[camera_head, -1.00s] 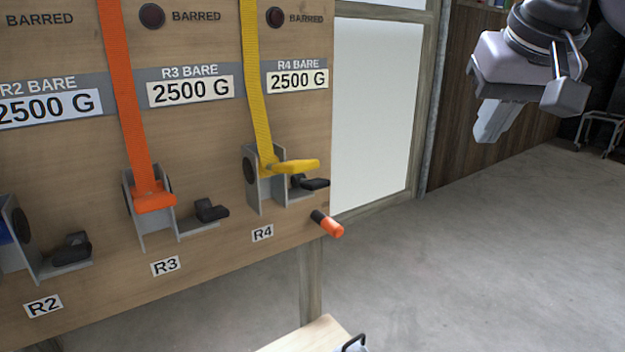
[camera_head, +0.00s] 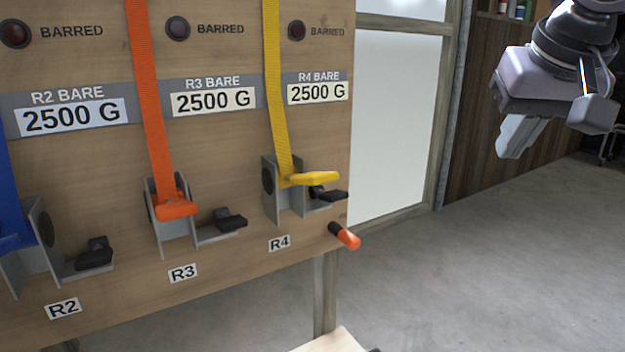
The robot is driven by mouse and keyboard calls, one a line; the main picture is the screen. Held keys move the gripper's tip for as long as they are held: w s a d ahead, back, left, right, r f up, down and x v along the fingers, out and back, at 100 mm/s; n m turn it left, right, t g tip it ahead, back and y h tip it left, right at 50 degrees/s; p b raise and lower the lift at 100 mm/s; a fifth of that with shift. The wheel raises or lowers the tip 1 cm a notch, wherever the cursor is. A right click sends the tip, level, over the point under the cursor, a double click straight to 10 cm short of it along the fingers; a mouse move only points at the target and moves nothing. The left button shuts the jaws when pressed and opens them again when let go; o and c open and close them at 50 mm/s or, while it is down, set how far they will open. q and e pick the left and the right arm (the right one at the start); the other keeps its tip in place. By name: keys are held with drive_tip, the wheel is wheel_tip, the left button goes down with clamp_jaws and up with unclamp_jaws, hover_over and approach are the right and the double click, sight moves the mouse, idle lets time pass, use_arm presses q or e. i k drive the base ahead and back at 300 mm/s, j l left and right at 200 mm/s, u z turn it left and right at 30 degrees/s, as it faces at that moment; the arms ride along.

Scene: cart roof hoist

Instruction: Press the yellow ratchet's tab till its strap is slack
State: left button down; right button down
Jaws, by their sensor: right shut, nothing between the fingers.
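The yellow ratchet (camera_head: 311,179) is the R4 one, at the right end of the wooden board. Its yellow handle sticks out to the right, and its yellow strap (camera_head: 276,90) runs up from it, looking straight. A black tab (camera_head: 328,194) sits just below the handle on the grey bracket. My right gripper (camera_head: 508,152) is shut and empty, hanging in the air at the upper right, well apart from the ratchet. My left gripper is not in view.
The orange ratchet R3 (camera_head: 174,207) and a blue strap (camera_head: 14,190) at R2 are on the same board (camera_head: 100,190). An orange-tipped peg (camera_head: 346,237) juts out below R4. The floor (camera_head: 480,270) to the right is clear.

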sight(318, 190)
drive_tip(key=i+l+u, duration=0.15)
drive_tip(key=l+u, duration=0.2)
drive_tip(key=i+l+u, duration=0.1)
drive_tip(key=l+u, duration=0.6)
drive_tip(key=i+j, duration=0.05)
drive_tip(key=j, duration=0.05)
